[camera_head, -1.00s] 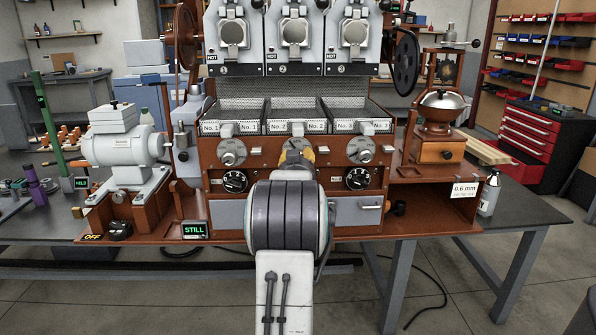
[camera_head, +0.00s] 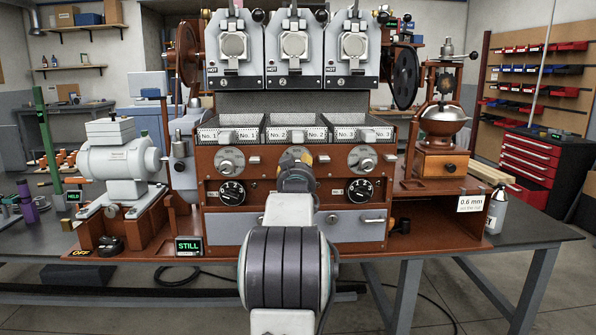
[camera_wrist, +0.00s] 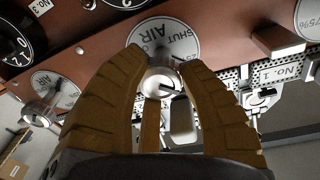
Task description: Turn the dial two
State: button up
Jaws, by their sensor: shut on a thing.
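The middle air dial (camera_head: 297,153) is a round pale plate on the brown roaster front, below the No. 2 label, mostly hidden behind my gripper (camera_head: 297,164). In the wrist view the dial (camera_wrist: 165,38) reads "SHUT" and "AIR". Its silver knob (camera_wrist: 164,80) sits between the yellow-brown fingers of my gripper (camera_wrist: 166,88), which is shut on it. The left air dial (camera_head: 230,160) and the right air dial (camera_head: 362,158) stand clear on either side.
Black numbered knobs (camera_head: 232,192) (camera_head: 360,190) sit below the outer dials. Wire trays (camera_head: 240,118) with number labels run above the dials. A small display (camera_head: 188,246) reads "STILL". A grey drawer (camera_head: 352,225) lies below.

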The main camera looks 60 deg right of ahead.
jog(key=shift+r, duration=0.5)
jog(key=o, duration=0.8)
jog(key=shift+c, duration=0.2)
jog(key=o, duration=0.5)
jog(key=shift+f, duration=0.3)
jog(key=shift+c, duration=0.2)
jog(key=shift+a, duration=0.1)
jog(key=v, duration=1.2)
